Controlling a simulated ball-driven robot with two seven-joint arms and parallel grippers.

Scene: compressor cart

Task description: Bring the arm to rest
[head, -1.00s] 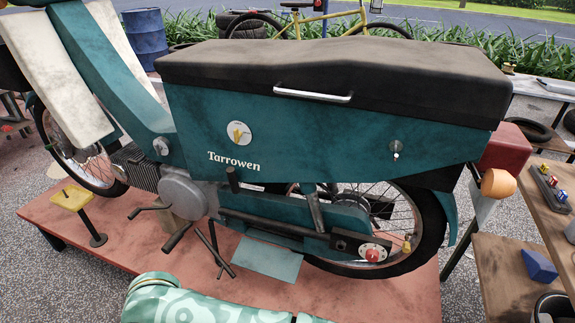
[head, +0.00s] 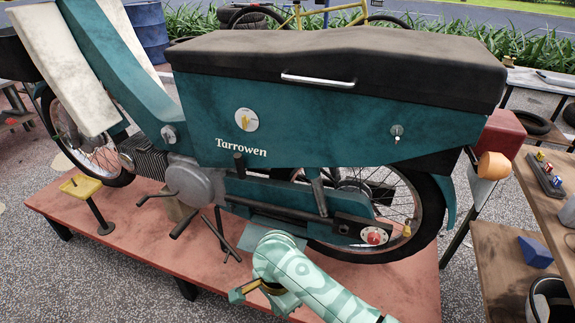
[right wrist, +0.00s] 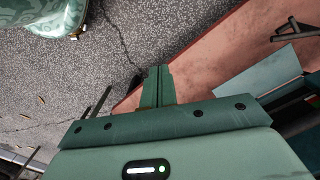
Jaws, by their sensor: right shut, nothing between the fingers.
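My right arm comes in from the bottom of the head view, in a pale green pattern. Its gripper (head: 238,296) hangs over the front edge of the red platform (head: 340,285), in front of the teal moped (head: 300,125). In the right wrist view the two fingers (right wrist: 156,86) lie together, shut with nothing between them. Paving and the platform's edge show beyond the fingertips. The gripper is apart from the moped's pedals and stand. My left gripper is not in view.
A yellow-topped stand (head: 80,186) is at the platform's left. The speckled paving (head: 90,285) at front left is clear.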

